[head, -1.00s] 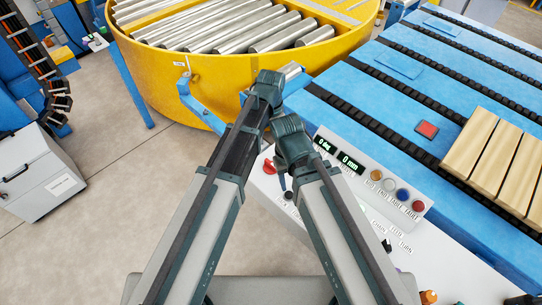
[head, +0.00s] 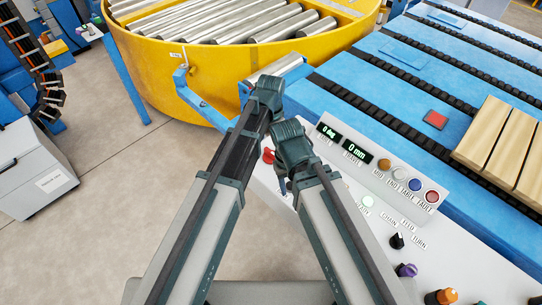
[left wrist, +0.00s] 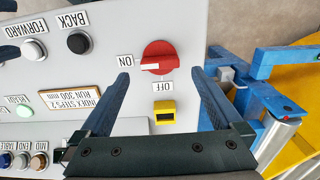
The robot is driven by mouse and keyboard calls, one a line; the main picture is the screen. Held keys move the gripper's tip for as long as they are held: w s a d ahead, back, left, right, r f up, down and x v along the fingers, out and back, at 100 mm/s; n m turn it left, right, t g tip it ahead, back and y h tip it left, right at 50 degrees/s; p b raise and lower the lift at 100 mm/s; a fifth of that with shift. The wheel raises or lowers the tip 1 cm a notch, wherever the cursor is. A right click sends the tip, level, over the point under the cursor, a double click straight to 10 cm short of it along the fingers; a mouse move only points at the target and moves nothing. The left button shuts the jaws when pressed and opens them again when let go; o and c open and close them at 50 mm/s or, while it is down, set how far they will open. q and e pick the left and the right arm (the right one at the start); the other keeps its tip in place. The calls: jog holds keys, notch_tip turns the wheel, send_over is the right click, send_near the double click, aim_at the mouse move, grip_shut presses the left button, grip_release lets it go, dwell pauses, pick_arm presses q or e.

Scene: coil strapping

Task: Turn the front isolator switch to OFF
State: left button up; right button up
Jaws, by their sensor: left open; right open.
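The red isolator switch (left wrist: 158,57) is a round rotary knob on the grey control panel (left wrist: 95,75). Its white mark points left, towards the ON label (left wrist: 125,61). The OFF label (left wrist: 163,87) is below it in the left wrist view. The switch also shows in the head view (head: 268,156) near the panel's left edge. My left gripper (left wrist: 160,75) is open, its two blue fingers apart on either side of the switch's lower side; contact cannot be told. In the head view its fingers are hidden. My right gripper (head: 284,180) is by the panel, largely hidden by its own arm.
A small yellow block (left wrist: 164,112) sits below OFF, between the fingers. Black (left wrist: 78,42) and white (left wrist: 34,50) buttons are beside the switch. A yellow roller turntable (head: 215,75) and blue conveyor (head: 400,90) stand beyond. A grey cabinet (head: 30,170) stands left.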

aim_at(271, 152)
pick_arm(q)
notch_tip(271, 152, down, 5)
jog(key=b, duration=0.3)
jog(key=shift+r, duration=0.2)
pick_arm(e)
notch_tip(271, 152, down, 5)
jog(key=shift+r, duration=0.2)
pick_arm(q)
jog(key=shift+r, duration=0.1)
